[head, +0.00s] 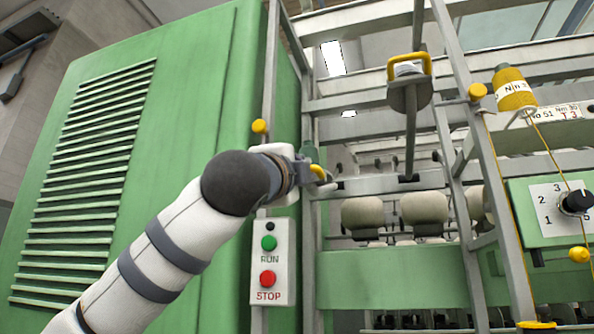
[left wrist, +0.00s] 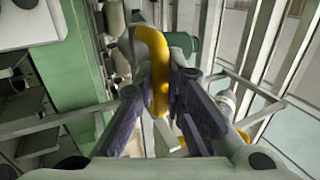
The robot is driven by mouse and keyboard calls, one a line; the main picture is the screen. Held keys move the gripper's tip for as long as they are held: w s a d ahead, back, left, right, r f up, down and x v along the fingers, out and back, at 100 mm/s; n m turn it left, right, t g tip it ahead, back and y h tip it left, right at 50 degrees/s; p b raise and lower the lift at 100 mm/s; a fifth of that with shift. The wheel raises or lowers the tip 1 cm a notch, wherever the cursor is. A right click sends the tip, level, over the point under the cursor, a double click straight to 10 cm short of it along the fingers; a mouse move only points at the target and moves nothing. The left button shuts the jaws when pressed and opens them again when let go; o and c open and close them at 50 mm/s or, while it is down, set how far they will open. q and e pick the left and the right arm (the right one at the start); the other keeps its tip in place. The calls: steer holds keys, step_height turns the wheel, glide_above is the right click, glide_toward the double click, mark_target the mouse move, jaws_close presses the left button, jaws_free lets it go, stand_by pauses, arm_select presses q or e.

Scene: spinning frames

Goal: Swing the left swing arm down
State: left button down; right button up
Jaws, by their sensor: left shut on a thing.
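My left gripper (head: 316,178) comes in from the lower left and is shut on a yellow handle (head: 319,171), left of the machine's open frame. In the left wrist view the curved yellow handle (left wrist: 156,62) lies between the two fingers of the left gripper (left wrist: 162,100). A grey-green rounded part (head: 308,152) shows just behind the handle; the gripper hides most of the arm that carries it. My right gripper is in neither view.
A control box with green RUN and red STOP buttons (head: 270,262) is just below my left wrist. A green cabinet (head: 190,120) stands to the left. Cream rollers (head: 424,208) sit below the frame. A yellow bobbin (head: 513,88) and dial panel (head: 556,208) are at right.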

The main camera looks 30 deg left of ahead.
arm_select(q)
steer(key=c, duration=1.9)
jaws_free()
steer(key=v, duration=1.2)
